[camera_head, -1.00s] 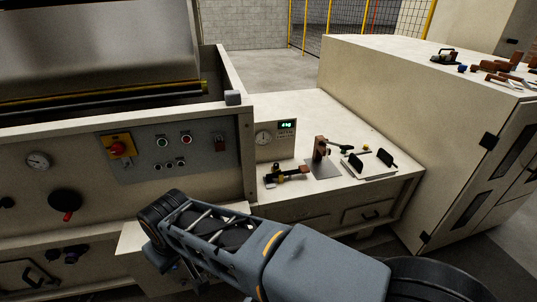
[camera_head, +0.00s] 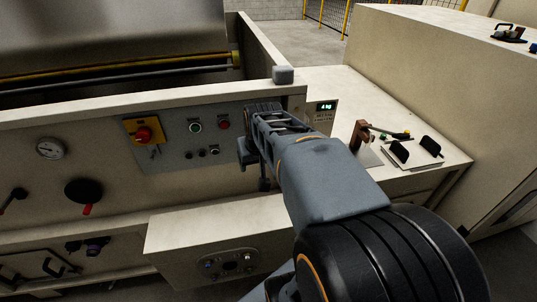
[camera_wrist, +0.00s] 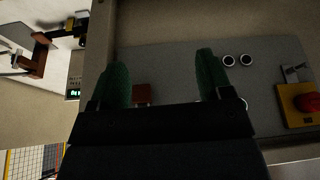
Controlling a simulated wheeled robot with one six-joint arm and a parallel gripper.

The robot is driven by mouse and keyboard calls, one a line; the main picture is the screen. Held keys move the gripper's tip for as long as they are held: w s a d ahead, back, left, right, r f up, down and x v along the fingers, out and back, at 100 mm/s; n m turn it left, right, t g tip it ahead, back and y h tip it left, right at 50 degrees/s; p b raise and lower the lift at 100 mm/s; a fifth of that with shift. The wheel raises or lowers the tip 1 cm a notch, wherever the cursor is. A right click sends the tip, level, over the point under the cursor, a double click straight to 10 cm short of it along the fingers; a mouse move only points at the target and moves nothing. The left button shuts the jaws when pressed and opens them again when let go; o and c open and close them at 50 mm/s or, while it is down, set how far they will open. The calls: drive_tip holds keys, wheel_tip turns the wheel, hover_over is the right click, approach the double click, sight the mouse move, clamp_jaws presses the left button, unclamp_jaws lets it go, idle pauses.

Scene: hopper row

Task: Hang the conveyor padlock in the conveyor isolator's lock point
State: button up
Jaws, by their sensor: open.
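The conveyor isolator is a yellow plate with a red knob (camera_head: 141,133) on the grey panel; it also shows at the right of the wrist view (camera_wrist: 303,103). A small grey metal tab, apparently its lock point (camera_wrist: 292,73), sticks out beside the knob. A dark red block, apparently the conveyor padlock (camera_wrist: 143,93), is at the panel between my fingers in the wrist view; part of it is hidden by my gripper body. My gripper (camera_wrist: 162,75) is open, its green fingers on either side of the block, not visibly touching it.
Round buttons (camera_head: 195,127) sit on the panel between isolator and gripper. A grey block (camera_head: 283,75) tops the machine's corner. The right bench holds a brown stand (camera_head: 361,135) and black-handled plates (camera_head: 418,152). A low box (camera_head: 230,222) juts out below the panel.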

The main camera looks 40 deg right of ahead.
drive_tip(key=shift+m+h, duration=0.3)
drive_tip(key=shift+m, duration=0.4)
drive_tip(key=w+d, duration=0.5)
drive_tip(key=w, duration=0.1)
drive_tip(key=w+d+p, duration=0.1)
drive_tip(key=w+d, duration=0.4)
drive_tip(key=shift+w+d+f+p, duration=0.1)
drive_tip(key=shift+w+d+p, duration=0.2)
drive_tip(key=shift+w+d, duration=0.1)
drive_tip(key=shift+w+f, duration=0.1)
drive_tip(key=shift+f, duration=0.45)
drive_tip(key=shift+c, duration=0.4)
drive_tip(key=c, duration=0.9)
drive_tip(key=o, duration=1)
drive_tip(key=shift+r, duration=0.1)
